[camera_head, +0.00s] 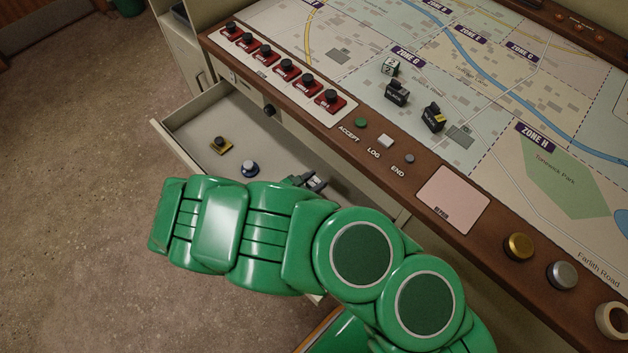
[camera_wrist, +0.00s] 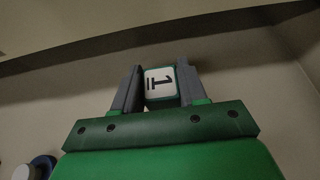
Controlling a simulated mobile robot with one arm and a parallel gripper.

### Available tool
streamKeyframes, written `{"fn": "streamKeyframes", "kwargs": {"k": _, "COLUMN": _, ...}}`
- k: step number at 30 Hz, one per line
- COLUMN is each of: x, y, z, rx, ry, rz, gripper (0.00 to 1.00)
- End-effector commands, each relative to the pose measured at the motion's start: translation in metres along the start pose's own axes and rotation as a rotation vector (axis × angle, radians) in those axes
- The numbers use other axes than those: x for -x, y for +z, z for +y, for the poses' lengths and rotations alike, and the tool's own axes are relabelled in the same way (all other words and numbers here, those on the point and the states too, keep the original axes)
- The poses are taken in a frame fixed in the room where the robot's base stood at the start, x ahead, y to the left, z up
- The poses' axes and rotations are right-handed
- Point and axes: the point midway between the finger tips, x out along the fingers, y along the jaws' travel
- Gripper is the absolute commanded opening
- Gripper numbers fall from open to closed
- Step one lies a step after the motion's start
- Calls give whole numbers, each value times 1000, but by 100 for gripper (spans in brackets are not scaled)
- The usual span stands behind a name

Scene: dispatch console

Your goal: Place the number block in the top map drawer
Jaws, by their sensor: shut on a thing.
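The number block (camera_wrist: 161,83), white-faced with a black underlined 1 and dark green edges, is between my gripper's fingers in the wrist view. My gripper (camera_head: 314,182) is shut on it. In the head view the gripper is over the right part of the open top map drawer (camera_head: 187,115), partly hidden by my green arm, and the block is hard to make out there. The drawer wall shows behind the block in the wrist view. I cannot tell whether the block touches the drawer floor.
Another numbered cube (camera_head: 390,66) and two black pieces stand on the map (camera_head: 480,80). The console's brown edge (camera_head: 310,120) runs above the drawer.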

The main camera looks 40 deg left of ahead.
Motion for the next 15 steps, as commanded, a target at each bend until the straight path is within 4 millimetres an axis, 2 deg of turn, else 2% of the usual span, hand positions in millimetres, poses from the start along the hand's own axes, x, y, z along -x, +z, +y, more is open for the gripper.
{"fn": "streamKeyframes", "kwargs": {"k": 15, "x": -4, "y": -9, "z": 0, "rx": -1, "ry": 0, "rz": 0, "gripper": 13}}
